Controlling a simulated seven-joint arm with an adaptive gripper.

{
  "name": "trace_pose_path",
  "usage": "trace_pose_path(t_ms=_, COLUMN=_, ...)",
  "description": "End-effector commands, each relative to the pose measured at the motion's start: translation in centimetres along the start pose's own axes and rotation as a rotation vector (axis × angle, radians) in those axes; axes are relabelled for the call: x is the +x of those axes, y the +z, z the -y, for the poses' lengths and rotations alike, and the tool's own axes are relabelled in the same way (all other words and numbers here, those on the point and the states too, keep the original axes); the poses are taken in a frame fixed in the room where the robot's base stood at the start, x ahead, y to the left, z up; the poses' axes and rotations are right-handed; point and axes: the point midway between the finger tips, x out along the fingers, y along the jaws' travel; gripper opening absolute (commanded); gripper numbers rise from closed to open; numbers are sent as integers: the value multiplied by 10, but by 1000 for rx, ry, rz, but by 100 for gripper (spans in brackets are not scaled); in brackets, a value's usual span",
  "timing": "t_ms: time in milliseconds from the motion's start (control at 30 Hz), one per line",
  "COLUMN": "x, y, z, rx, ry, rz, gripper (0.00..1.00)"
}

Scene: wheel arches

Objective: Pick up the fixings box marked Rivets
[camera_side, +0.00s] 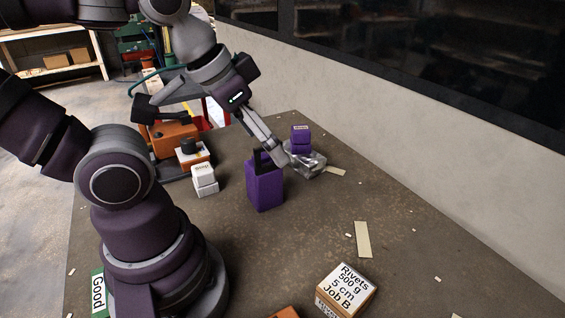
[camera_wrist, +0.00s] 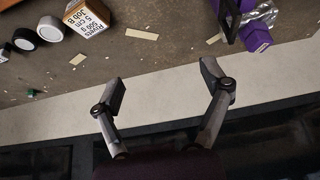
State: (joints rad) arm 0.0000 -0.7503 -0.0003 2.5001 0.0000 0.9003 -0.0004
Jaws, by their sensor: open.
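The Rivets box (camera_side: 345,289) is a cardboard-brown box with a white label reading "Rivets 500 g 5 cm Job B". It sits on the table at the front right in the side view. In the wrist view it is at the upper left (camera_wrist: 88,18), with its label upside down. My gripper (camera_side: 279,153) is above the far part of the table, near a purple container, well away from the Rivets box. In the wrist view my gripper (camera_wrist: 164,82) has its fingers spread wide with nothing between them.
A tall purple container (camera_side: 264,190) with a black handle stands close by my gripper. A small purple labelled box (camera_side: 300,139) is behind it, by a shiny clear heap (camera_side: 308,165). A white box (camera_side: 204,181) and orange equipment (camera_side: 172,138) stand left. A wall borders the table's right side.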

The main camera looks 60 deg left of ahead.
Motion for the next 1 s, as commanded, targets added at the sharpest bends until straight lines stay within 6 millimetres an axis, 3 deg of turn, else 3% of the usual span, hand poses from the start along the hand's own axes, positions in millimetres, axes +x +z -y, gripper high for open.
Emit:
trace_pose_path(t_ms=267, x=0, y=0, z=0, rx=0, ry=0, rz=0, gripper=78)
trace_pose_path(t_ms=433, x=0, y=0, z=0, rx=0, ry=0, rz=0, gripper=97)
trace_pose_path(t_ms=767, x=0, y=-1, z=-1, rx=12, ry=3, rz=5, gripper=98)
trace_pose_path(t_ms=867, x=7, y=-7, z=-12, rx=147, ry=31, rz=61, gripper=98)
trace_pose_path(t_ms=1000, x=35, y=-20, z=-51, rx=564, ry=126, rz=204, gripper=98)
